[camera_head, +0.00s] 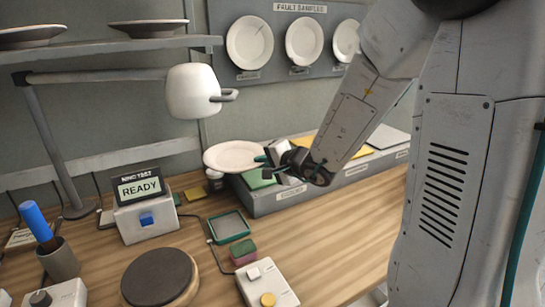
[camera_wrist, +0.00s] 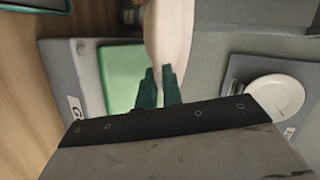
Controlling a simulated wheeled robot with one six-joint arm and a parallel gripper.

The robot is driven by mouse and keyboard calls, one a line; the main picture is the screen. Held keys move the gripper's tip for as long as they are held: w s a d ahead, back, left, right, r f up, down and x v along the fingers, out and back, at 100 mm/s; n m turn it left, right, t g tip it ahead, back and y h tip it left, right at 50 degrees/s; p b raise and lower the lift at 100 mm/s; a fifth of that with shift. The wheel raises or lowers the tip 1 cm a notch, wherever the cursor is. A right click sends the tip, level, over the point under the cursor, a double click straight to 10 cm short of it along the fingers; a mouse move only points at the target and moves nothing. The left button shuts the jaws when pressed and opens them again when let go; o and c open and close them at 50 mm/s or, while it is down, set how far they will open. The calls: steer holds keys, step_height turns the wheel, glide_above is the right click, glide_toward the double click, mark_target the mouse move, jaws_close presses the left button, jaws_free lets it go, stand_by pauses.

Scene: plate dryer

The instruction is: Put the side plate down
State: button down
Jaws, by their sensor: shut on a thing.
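The side plate (camera_head: 235,156) is a white round plate, held roughly level above the left end of a grey tray on the bench. In the wrist view the plate (camera_wrist: 170,40) shows nearly edge-on. My gripper (camera_head: 266,166) is shut on the plate's right rim. In the wrist view its green fingertips (camera_wrist: 159,84) meet at the rim. The plate is apart from the bench, and a green pad (camera_head: 258,178) lies in the tray below and to its right.
The grey tray (camera_head: 290,200) runs along the wall with coloured pads. A "READY" unit (camera_head: 147,212), a green-framed square (camera_head: 229,227), a round turntable (camera_head: 160,277) and a button box (camera_head: 266,284) stand on the bench. Sample plates (camera_head: 250,42) hang behind. Bare wood (camera_head: 340,235) lies at right.

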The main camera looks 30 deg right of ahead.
steer(key=w+d, duration=0.2)
steer(key=d, duration=0.2)
steer(key=w+d+f, duration=0.1)
steer(key=d, duration=0.4)
steer(key=w+d, duration=0.2)
steer(key=d, duration=0.2)
steer(key=shift+w+d+f, duration=0.15)
steer(key=shift+w+d, duration=0.2)
steer(key=shift+d, duration=0.05)
steer(key=shift+d+f, duration=0.1)
step_height(320, 180, down, 4)
steer(key=shift+r, duration=0.25)
steer(key=c, duration=1.9)
jaws_free()
steer(key=shift+f, duration=0.1)
steer(key=shift+o, duration=0.4)
